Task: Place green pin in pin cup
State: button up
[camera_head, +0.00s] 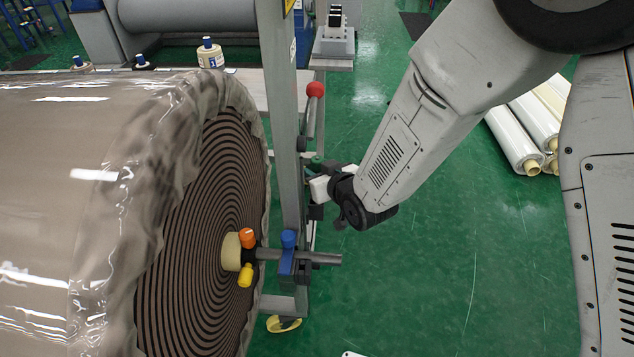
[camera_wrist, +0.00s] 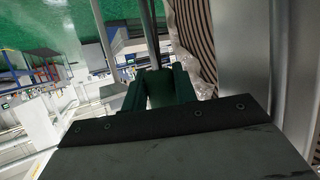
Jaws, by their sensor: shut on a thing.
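My gripper (camera_head: 318,188) is beside the upright grey post in the head view, above the shaft and to its right. Its jaws also show in the wrist view (camera_wrist: 158,90), dark green and close together. A small green bit (camera_head: 316,166) shows at the gripper, partly hidden by the wrist; it appears to be the green pin, held in the jaws. Its full shape is hidden. I cannot make out a pin cup for certain in either view.
A large wrapped roll (camera_head: 110,190) fills the left, with a shaft (camera_head: 326,259) through its core. A red-balled lever (camera_head: 315,90) rises above my gripper.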

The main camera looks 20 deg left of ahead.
jog(key=shift+a+f, duration=0.15)
jog(key=shift+f, duration=1.8)
jog(key=o, duration=1)
jog(key=v, duration=1.2)
